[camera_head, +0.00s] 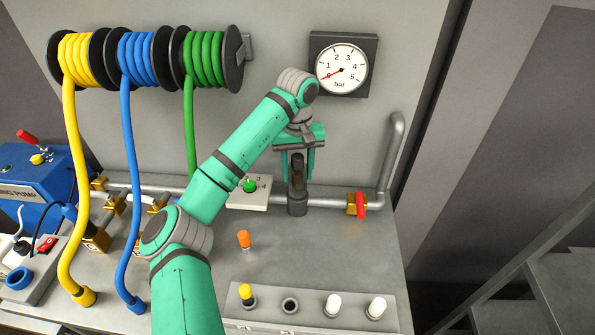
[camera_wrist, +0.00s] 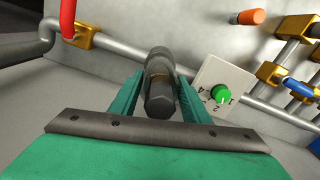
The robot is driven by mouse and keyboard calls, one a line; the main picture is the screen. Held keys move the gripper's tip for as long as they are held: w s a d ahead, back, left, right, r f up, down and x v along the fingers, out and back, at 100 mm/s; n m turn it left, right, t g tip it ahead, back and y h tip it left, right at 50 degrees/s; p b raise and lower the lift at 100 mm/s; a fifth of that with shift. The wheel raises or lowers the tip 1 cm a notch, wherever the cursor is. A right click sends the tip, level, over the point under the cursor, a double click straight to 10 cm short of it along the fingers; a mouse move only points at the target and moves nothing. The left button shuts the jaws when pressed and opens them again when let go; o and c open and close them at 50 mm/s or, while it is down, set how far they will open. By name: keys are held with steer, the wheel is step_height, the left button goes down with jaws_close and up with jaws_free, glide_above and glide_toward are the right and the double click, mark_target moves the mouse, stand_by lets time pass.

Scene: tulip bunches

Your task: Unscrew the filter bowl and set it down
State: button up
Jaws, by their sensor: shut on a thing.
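My gripper (camera_head: 297,172) points down at the pipe along the back of the bench, its two green fingers shut on the dark filter bowl (camera_head: 297,164). The bowl stands roughly upright in line above a grey cylindrical filter body (camera_head: 297,205) on the pipe. In the wrist view, the dark bowl (camera_wrist: 160,100) shows between the fingers of my gripper (camera_wrist: 160,82), with a thin brownish band near its far part. The fingers hide part of its sides. I cannot tell whether bowl and body are still joined.
A red-handled valve (camera_head: 360,204) sits right of the filter; a plate with a green knob (camera_head: 250,186) sits left. The gauge (camera_head: 342,68) needle points near 0. An orange-topped piece (camera_head: 244,240) and a front rack (camera_head: 262,314) stand nearer. Bench between is bare.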

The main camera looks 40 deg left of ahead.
steer(key=shift+a+r+n, duration=0.1)
steer(key=shift+r+n, duration=0.1)
steer(key=shift+n, duration=0.5)
steer(key=n, duration=0.5)
steer(key=o, duration=1.2)
steer(key=m, duration=0.4)
steer(key=shift+f, duration=0.1)
steer(key=m, duration=0.5)
steer(key=shift+w, duration=0.1)
